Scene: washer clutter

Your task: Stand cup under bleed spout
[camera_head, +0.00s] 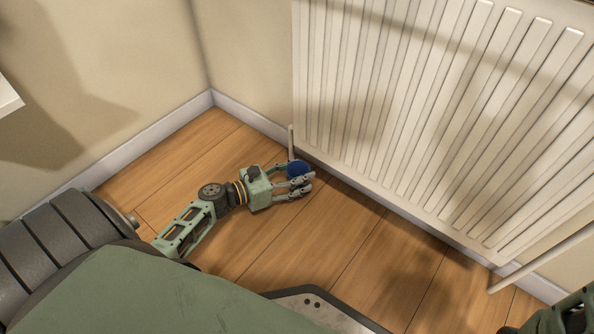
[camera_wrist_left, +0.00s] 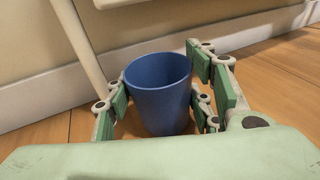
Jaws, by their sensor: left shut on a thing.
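The blue cup (camera_head: 298,169) is near the wall, by the lower left corner of the radiator (camera_head: 400,110). My left gripper (camera_head: 303,178) is shut on it. In the left wrist view the cup (camera_wrist_left: 159,92) is upright and looks empty, with the green finger pads on both sides. I cannot tell whether its base touches the floor. A pale vertical pipe (camera_head: 291,143) comes down at the radiator's left end, close beside the cup. It also shows in the left wrist view (camera_wrist_left: 80,48), left of the cup. I cannot make out a separate bleed spout.
The wooden floor (camera_head: 190,150) is clear around the gripper. A white baseboard (camera_head: 150,141) runs along both walls. A second pipe (camera_head: 540,262) slants at the radiator's right end. Part of my right arm (camera_head: 565,318) shows at the bottom right.

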